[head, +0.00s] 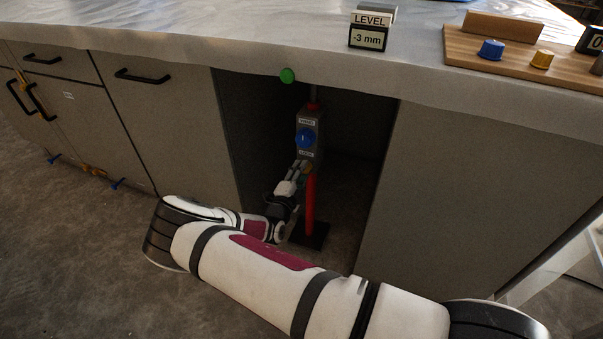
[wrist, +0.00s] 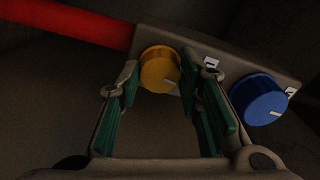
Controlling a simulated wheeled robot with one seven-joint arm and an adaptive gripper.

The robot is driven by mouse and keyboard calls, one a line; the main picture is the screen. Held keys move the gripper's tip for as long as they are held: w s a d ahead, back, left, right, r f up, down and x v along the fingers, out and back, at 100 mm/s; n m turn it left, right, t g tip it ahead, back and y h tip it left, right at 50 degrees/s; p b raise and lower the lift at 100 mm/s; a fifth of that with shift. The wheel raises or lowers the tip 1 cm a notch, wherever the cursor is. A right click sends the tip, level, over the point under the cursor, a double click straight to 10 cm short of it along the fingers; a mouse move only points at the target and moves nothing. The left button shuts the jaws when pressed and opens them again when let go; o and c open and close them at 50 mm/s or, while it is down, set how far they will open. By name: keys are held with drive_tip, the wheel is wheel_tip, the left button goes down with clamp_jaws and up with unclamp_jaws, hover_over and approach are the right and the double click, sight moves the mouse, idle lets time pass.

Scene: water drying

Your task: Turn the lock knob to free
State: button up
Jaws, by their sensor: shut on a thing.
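The lock knob is the yellow-orange knob (wrist: 159,68) on a grey box (head: 311,126) under the worktop. In the head view it is largely hidden by my fingers, below a label that seems to read LOCK. My gripper (head: 299,168) reaches it from the lower left. In the wrist view my gripper's (wrist: 160,78) green-padded fingers are on either side of the yellow knob, shut on it. A white mark shows on the knob's lower right edge.
A blue knob (head: 305,138) sits above on the same box, close to my right finger in the wrist view (wrist: 258,98). A red post (head: 310,205) stands below. Cabinet panels flank the opening. A level display (head: 368,38) on the worktop reads -3 mm.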

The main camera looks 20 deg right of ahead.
drive_tip(key=shift+f+n, duration=0.1)
drive_tip(key=shift+n, duration=0.8)
drive_tip(key=o, duration=1.1)
drive_tip(key=shift+o, duration=0.2)
drive_tip(key=shift+s+a, duration=0.1)
drive_tip(key=v, duration=1.1)
drive_tip(key=shift+s+a, duration=0.2)
drive_tip(key=shift+s, duration=0.15)
